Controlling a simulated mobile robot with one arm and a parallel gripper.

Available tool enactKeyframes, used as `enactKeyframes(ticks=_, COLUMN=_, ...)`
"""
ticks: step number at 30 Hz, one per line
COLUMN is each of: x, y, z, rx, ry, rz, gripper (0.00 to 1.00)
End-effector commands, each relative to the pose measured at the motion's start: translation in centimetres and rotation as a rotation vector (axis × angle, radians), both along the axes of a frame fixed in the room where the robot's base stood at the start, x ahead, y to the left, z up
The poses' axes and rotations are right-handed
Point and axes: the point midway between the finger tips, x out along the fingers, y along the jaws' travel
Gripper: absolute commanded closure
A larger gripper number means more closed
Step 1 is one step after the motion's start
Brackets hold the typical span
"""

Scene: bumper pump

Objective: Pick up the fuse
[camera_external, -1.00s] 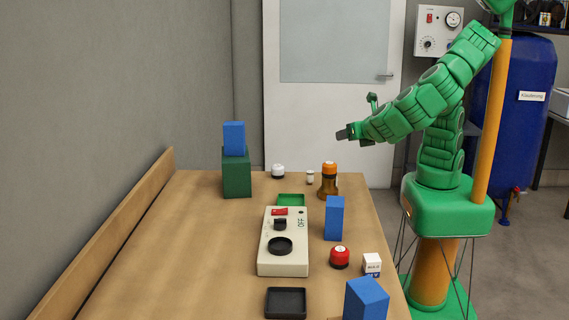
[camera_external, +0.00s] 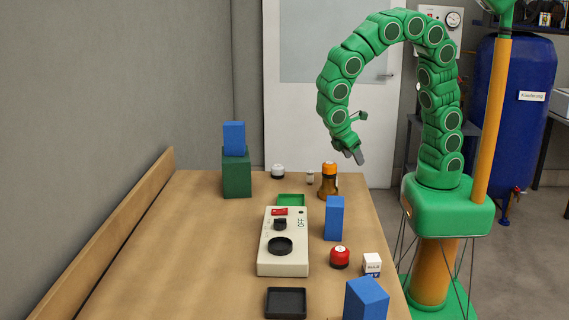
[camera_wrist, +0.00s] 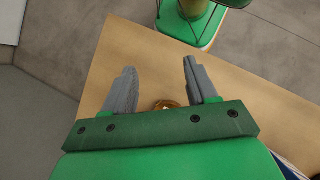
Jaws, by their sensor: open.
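A small pale cylinder (camera_external: 310,177), which looks like the fuse, stands at the far end of the wooden table, between a white-capped jar and a brown bottle. My gripper (camera_external: 358,157) points down and slightly right, above the far right part of the table and apart from the things on it. In the wrist view my gripper (camera_wrist: 159,67) is open, with nothing held between its two grey fingers. The fuse cannot be made out in the wrist view. A brown-gold round thing (camera_wrist: 165,105) shows low between the fingers there, partly hidden by the gripper's body.
The brown bottle with an orange cap (camera_external: 328,181) stands close right of the fuse. The white-capped jar (camera_external: 278,171) is to its left. A green tray (camera_external: 291,200), a switch box (camera_external: 284,242) and a blue block (camera_external: 334,218) are nearer. The table's left side is mostly clear.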

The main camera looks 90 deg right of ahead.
Motion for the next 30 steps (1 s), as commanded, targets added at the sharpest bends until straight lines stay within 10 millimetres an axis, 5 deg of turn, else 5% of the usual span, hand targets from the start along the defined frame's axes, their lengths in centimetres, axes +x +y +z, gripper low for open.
enactKeyframes(ticks=14, x=1.2, y=-1.5, z=0.1, rx=0.181, ry=0.026, rz=-0.829, gripper=0.43)
enactKeyframes(ticks=30, x=6.5, y=-6.0, z=4.9, rx=0.361, ry=0.223, rz=-1.725, gripper=0.43)
